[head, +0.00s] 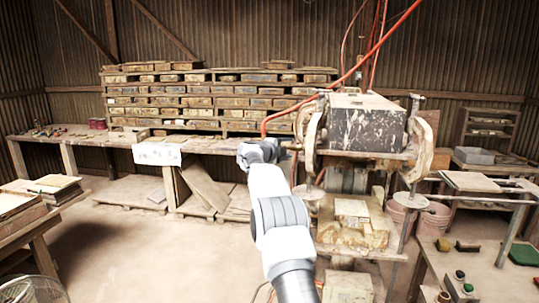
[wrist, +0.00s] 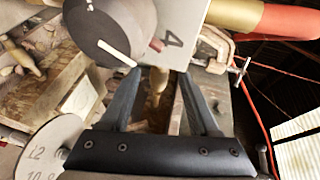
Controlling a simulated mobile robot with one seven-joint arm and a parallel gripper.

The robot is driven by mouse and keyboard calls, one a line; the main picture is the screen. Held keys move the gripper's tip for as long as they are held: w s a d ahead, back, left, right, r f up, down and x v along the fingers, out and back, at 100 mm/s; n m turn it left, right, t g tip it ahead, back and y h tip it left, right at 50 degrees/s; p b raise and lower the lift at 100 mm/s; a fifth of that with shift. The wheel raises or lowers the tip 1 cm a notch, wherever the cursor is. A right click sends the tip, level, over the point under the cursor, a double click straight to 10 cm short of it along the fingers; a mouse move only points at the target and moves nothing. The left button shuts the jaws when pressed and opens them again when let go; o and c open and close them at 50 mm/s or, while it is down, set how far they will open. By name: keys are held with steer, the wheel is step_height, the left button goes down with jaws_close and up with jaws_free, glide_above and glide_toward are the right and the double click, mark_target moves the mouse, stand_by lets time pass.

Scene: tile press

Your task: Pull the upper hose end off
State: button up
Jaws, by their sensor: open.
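The upper orange-red hose (head: 352,71) hangs from the top right and bends down beside the tile press (head: 367,122), just above my gripper (head: 281,151). In the wrist view a thick red hose with a brass-coloured end (wrist: 236,14) shows at the top right, beyond the right fingertip and apart from it. My gripper's fingers (wrist: 159,76) are open. A small brass-coloured piece (wrist: 157,80) shows in the gap between them; I cannot tell whether it is touched. A dark round knob (wrist: 112,28) with a white pointer and a pale plate marked 4 (wrist: 185,30) are just beyond the fingertips.
A metal clamp (wrist: 222,48) is right of the plate. A pale numbered disc (wrist: 48,150) is at lower left. A long bench (head: 95,138) with stacked tile racks (head: 215,101) stands behind. A table with small tools (head: 480,270) is at right.

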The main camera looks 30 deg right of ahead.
steer(key=b+v, duration=0.5)
steer(key=v, duration=1.1)
steer(key=shift+a, duration=0.2)
